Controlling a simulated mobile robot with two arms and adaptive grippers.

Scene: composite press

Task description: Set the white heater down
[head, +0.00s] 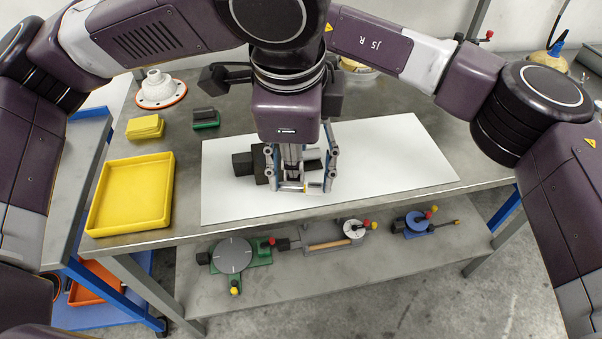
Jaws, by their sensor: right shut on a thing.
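My right gripper (302,188) points down over the white sheet or board (395,160) on the grey table. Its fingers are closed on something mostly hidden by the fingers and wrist. Dark block-like parts (243,164) show on both sides of the fingers, close to the white surface. I cannot tell whether they touch the held thing or the board. No thing is clearly recognizable as the white heater; the held thing's colour is not clear. A white flanged piece with an orange rim (161,90) stands apart at the back left.
The right of the white board is clear. Fixtures, including a round grey plate (232,255), lie on the shelf below.

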